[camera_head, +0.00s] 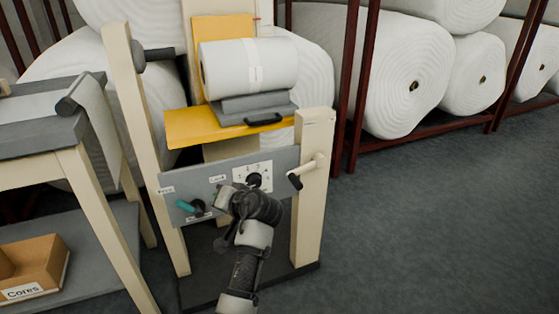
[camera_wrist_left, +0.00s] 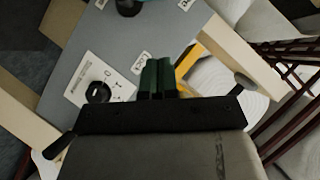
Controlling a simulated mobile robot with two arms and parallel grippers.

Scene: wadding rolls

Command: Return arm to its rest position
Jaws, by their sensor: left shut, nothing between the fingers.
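My left arm comes up from the bottom of the head view. Its gripper (camera_head: 224,196) is in front of the grey control panel (camera_head: 281,163) of a wooden-framed stand. In the left wrist view the dark green fingers (camera_wrist_left: 157,76) are together with nothing between them. The panel (camera_wrist_left: 150,32) fills much of that view. A black dial (camera_head: 254,179) on a white numbered plate is just above the gripper in the head view; it also shows in the wrist view (camera_wrist_left: 98,92). My right gripper is not in view.
A white roll (camera_head: 250,67) rests above the yellow shelf (camera_head: 190,127). A table (camera_head: 45,137) and a "Cores" box (camera_head: 35,262) are left. Large rolls (camera_head: 400,78) stand on racks. Floor at right is clear.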

